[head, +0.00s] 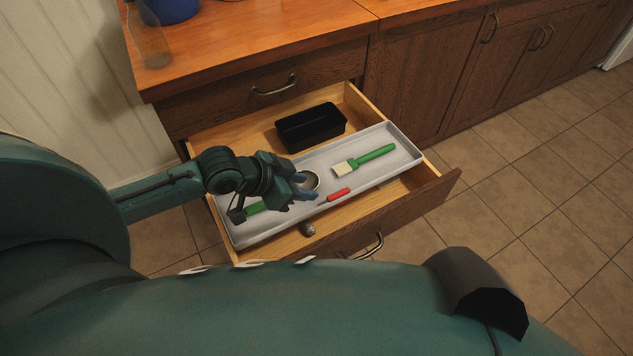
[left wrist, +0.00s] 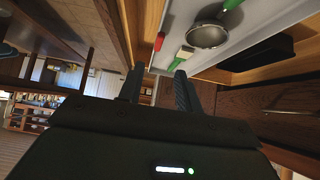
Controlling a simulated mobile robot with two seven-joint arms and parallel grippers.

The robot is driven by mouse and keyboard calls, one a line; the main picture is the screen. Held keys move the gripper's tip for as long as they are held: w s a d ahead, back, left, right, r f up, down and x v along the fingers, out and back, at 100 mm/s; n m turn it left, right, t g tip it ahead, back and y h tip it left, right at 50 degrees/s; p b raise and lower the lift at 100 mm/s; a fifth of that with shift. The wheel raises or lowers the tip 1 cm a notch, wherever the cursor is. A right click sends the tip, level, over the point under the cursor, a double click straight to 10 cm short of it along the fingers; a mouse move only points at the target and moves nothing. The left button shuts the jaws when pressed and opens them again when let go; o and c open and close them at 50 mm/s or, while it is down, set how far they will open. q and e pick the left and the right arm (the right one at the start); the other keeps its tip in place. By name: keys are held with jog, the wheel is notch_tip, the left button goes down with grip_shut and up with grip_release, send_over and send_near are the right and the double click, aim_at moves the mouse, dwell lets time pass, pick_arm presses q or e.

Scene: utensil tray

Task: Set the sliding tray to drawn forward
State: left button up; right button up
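The sliding tray (head: 395,170) is a long, shallow, light grey tray. It lies across the open wooden drawer (head: 400,208), close to the drawer's front, with a narrow strip of drawer floor in front of it. It also shows in the left wrist view (left wrist: 268,22). A small grey knob-like thing (head: 308,229) is at its near edge; I cannot tell if it is attached. My left gripper (head: 306,186) is over the tray's middle-left, fingers apart and empty, partly covering the tray; its fingers show in the left wrist view (left wrist: 158,90). My right gripper is not in view.
On the tray lie a green-handled brush (head: 365,160), a red-handled item (head: 335,195) and a round metal strainer or ladle (head: 309,180), partly hidden by my gripper. A black bin (head: 312,127) stands behind the tray in the drawer. The wooden counter (head: 255,45) is above.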

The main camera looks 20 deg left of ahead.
aim_at(338, 193)
pick_arm(q)
jog(key=b+x, duration=0.1)
jog(key=x, duration=1.1)
jog(key=shift+d+b, duration=0.15)
jog(key=shift+b, duration=0.25)
jog(key=shift+w+d+f, duration=0.2)
jog(key=shift+w+f, duration=0.1)
jog(key=shift+c, duration=0.5)
grip_shut()
